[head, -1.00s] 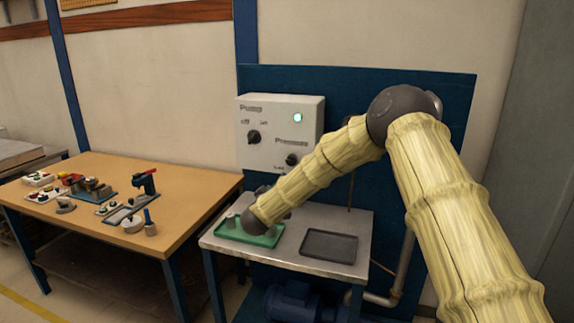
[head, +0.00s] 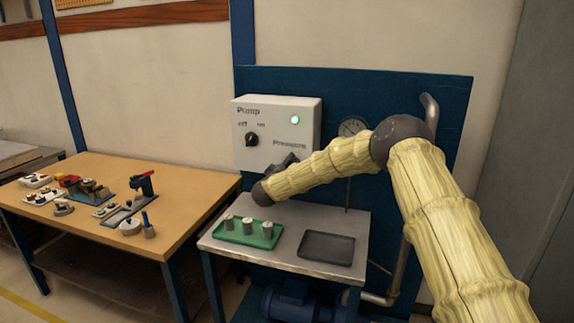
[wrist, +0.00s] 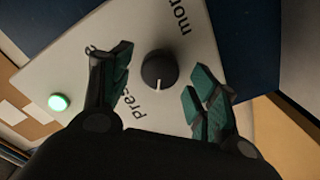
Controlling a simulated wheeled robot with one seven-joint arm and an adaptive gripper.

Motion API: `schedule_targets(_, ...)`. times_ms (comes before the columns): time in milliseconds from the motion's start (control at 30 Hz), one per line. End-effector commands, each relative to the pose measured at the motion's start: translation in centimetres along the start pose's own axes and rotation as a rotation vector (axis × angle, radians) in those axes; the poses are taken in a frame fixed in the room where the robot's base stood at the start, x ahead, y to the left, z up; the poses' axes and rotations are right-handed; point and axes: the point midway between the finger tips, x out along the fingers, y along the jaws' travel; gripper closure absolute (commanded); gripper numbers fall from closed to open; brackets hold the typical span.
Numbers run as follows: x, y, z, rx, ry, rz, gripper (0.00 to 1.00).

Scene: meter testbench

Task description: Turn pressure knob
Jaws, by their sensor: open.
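The pressure knob (wrist: 159,70) is a round black dial with a white pointer mark on the white control box (wrist: 200,40). In the wrist view it sits between and beyond the two open fingers of my gripper (wrist: 162,90), which do not appear to touch it. In the head view my gripper (head: 288,164) is in front of the lower right of the control box (head: 255,118), by the Pressure label (head: 289,144). My arm and gripper hide the knob there.
The pump knob (head: 252,139) and a lit green lamp (head: 295,119) are on the box. A gauge (head: 352,126) is to its right. Below, a metal table (head: 300,262) bears a green tray (head: 232,240) with three small cylinders and an empty dark tray (head: 326,248).

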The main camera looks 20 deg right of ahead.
Motion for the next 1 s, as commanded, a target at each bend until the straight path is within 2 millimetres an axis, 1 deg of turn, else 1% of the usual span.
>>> schedule_targets(133, 0.54, -0.02, 0.07, 0.0, -0.001, -0.001, 0.4)
schedule_targets(367, 0.6, -0.03, 0.08, 0.0, -0.001, -0.001, 0.4)
schedule_targets(400, 0.59, -0.03, 0.08, 0.0, -0.001, -0.001, 0.42)
schedule_targets(467, 0.59, -0.03, 0.08, 0.0, -0.001, -0.001, 0.53)
schedule_targets(500, 0.59, -0.03, 0.08, 0.0, -0.001, -0.001, 0.6)
schedule_targets(633, 0.58, -0.03, 0.07, 0.0, -0.001, -0.001, 0.84)
schedule_targets(667, 0.58, -0.03, 0.08, 0.0, -0.001, -0.001, 0.86)
schedule_targets(1000, 0.56, -0.07, 0.07, 0.038, 0.001, 0.0, 0.86)
